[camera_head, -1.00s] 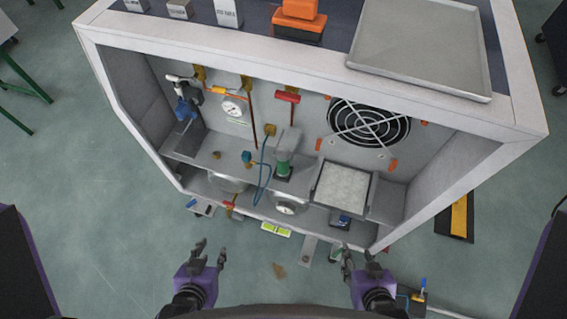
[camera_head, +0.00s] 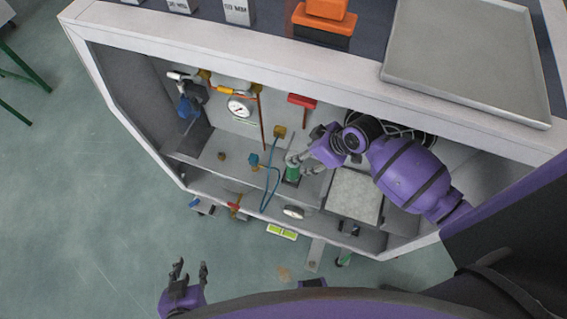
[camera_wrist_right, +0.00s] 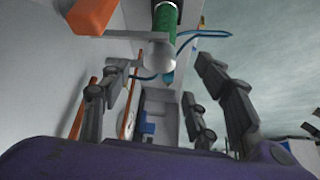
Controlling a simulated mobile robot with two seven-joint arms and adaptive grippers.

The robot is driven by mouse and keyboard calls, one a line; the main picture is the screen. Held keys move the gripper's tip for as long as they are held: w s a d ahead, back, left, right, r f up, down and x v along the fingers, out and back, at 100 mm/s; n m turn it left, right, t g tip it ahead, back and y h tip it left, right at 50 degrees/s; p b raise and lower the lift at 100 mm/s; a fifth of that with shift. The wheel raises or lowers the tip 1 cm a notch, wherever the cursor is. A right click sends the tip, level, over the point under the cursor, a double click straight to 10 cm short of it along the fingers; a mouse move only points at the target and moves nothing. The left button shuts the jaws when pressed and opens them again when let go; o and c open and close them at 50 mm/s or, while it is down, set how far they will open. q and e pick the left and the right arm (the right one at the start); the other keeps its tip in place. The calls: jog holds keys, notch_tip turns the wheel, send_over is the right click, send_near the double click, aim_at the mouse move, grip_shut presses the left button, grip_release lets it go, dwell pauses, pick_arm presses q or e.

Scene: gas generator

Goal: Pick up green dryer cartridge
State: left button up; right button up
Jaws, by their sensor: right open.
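The green dryer cartridge (camera_head: 292,172) stands upright on the shelf inside the cabinet. It also shows at the top of the right wrist view as a green cylinder (camera_wrist_right: 165,20) with a grey end. My right gripper (camera_head: 298,163) is at the cartridge in the head view and partly covers its upper part. In the right wrist view my right gripper's (camera_wrist_right: 165,80) fingers are spread apart, with the cartridge ahead between their lines. I cannot tell whether they touch it. My left gripper (camera_head: 188,270) is open and empty in front of the cabinet.
A blue hose (camera_head: 270,185) hangs just left of the cartridge. A gauge (camera_head: 239,106) and a red-handled valve (camera_head: 301,101) are on the back wall. A white-topped box (camera_head: 353,194) stands to the right, below my right arm. The cabinet's top edge (camera_head: 270,58) overhangs.

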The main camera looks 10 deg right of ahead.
aim_at(293, 168)
jog(key=x, duration=0.7)
jog(key=shift+f, duration=0.15)
grip_shut()
jog(key=shift+w, duration=0.1)
